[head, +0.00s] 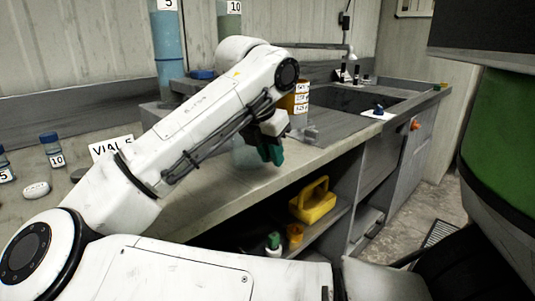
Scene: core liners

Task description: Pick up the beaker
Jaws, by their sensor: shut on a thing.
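My arm reaches from the lower left across the bench. My gripper (271,156), with dark green fingers, is at the front edge of the bench, pointing down. A pale, see-through beaker (245,154) shows just left of the fingers, partly hidden by my arm and gripper. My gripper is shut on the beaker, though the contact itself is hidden. I cannot tell whether the beaker is clear of the bench top.
Tall cylinders marked 5 (167,50) and 10 (229,22) stand behind my arm. Small vials (52,150) and a "VIAL 5" card (110,148) are at left. A sink (350,98) lies beyond. A yellow caddy (313,201) sits on the shelf below.

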